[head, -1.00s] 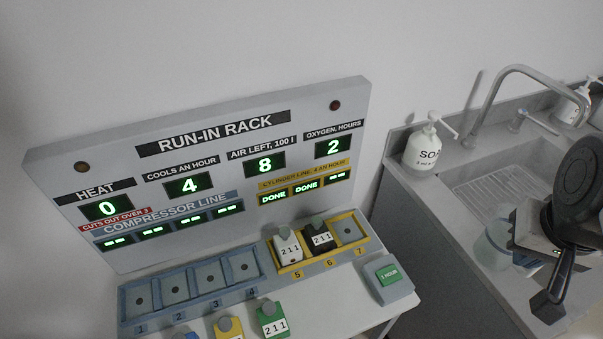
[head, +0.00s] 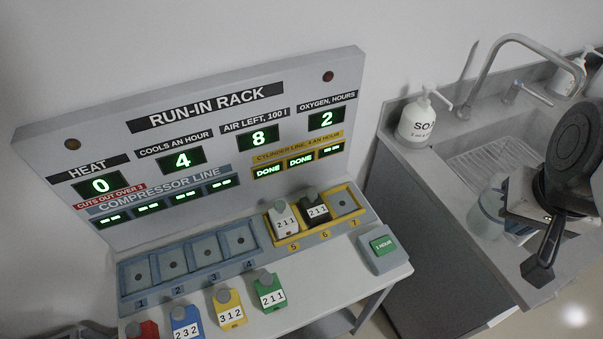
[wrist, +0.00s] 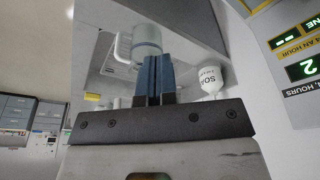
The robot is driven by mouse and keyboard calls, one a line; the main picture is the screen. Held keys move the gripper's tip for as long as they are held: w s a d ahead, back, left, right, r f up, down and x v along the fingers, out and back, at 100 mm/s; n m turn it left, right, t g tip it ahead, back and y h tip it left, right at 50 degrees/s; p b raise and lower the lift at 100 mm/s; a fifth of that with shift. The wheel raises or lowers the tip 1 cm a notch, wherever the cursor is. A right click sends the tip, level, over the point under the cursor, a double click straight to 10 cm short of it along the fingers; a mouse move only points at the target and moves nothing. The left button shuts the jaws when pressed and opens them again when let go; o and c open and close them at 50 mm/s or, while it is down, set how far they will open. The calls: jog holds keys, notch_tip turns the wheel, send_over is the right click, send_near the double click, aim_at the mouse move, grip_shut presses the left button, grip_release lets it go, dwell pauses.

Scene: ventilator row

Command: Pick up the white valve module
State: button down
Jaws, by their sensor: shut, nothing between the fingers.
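The white valve module (head: 284,233) stands in slot 5 of the yellow-framed cylinder line (head: 359,204) in the head view. It has a grey knob on top and a label reading 211. A black module (head: 315,213), also labelled 211, stands beside it in slot 6. My gripper (wrist: 154,58) shows in the wrist view, with its blue fingers shut together and nothing between them. It is over the sink side, away from the white module, which is out of the wrist view. I cannot make the fingers out in the head view.
Slot 7 and blue slots 1 to 4 (head: 188,279) are empty. Red (head: 143,331), blue (head: 186,325), yellow (head: 229,310) and green (head: 270,292) modules stand in front. The green hour button (head: 382,245) is right of the rack. A soap bottle (head: 417,122) stands by the sink.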

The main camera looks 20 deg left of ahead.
grip_release()
dwell(0.7)
jog(key=w+a+f+n, duration=0.4)
jog(key=w+a+n, duration=0.35)
jog(key=a, duration=0.25)
jog(key=n+g, duration=0.3)
jog(key=n, duration=1.6)
send_near(283, 208)
jog(key=f, duration=0.5)
jog(key=shift+d+f, duration=0.25)
jog(key=shift+d, duration=0.15)
jog(key=shift+s+a+f+n, duration=0.15)
jog(key=shift+a+f+n, duration=0.05)
jog(key=shift+a+n, duration=0.15)
